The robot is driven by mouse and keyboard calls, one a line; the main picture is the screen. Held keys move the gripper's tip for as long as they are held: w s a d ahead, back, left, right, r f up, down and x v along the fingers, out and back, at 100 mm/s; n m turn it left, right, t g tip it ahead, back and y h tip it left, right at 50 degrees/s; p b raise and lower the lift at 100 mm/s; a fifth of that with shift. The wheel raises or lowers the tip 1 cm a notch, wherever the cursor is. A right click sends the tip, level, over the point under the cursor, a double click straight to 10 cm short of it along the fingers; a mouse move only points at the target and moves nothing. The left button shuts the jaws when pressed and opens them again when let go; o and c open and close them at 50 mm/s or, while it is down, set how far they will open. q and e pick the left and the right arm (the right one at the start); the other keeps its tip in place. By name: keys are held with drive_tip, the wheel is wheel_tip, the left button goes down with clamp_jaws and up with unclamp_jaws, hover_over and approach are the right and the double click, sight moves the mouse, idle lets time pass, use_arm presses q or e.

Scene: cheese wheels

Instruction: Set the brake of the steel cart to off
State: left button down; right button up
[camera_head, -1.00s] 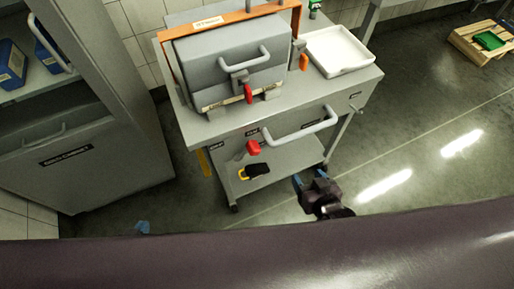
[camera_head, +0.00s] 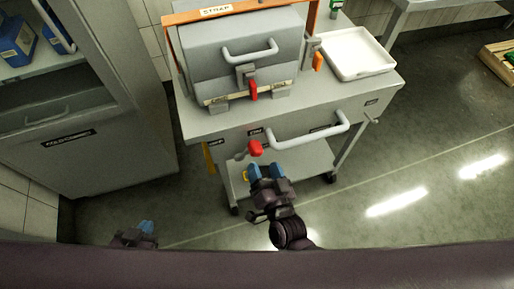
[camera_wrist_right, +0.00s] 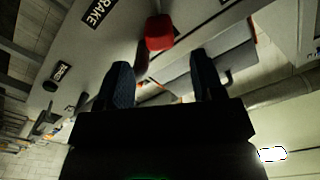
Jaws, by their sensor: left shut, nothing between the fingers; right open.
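The steel cart (camera_head: 352,92) stands in the middle of the head view. On its front is the brake lever with a red knob (camera_head: 255,147), below the left end of the cart's handle. The red knob also shows in the right wrist view (camera_wrist_right: 159,32), near a BRAKE label (camera_wrist_right: 98,12) and a smaller label (camera_wrist_right: 61,72). My right gripper (camera_head: 267,170) is open and empty, just below the knob. In the wrist view the knob lies beyond the gap between its fingers (camera_wrist_right: 160,68), apparently not touched. My left gripper (camera_head: 147,227) is shut and empty, low at the left.
The cart's push handle (camera_head: 308,133) sticks out right of the knob. A grey strapped box (camera_head: 200,70) with a red latch and a white tray (camera_head: 358,55) are on the cart. A grey cabinet (camera_head: 110,160) stands at left.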

sight(259, 154)
drive_tip(key=x, duration=0.6)
drive_tip(key=shift+w+b, duration=0.25)
drive_tip(key=shift+b, duration=0.1)
clamp_jaws()
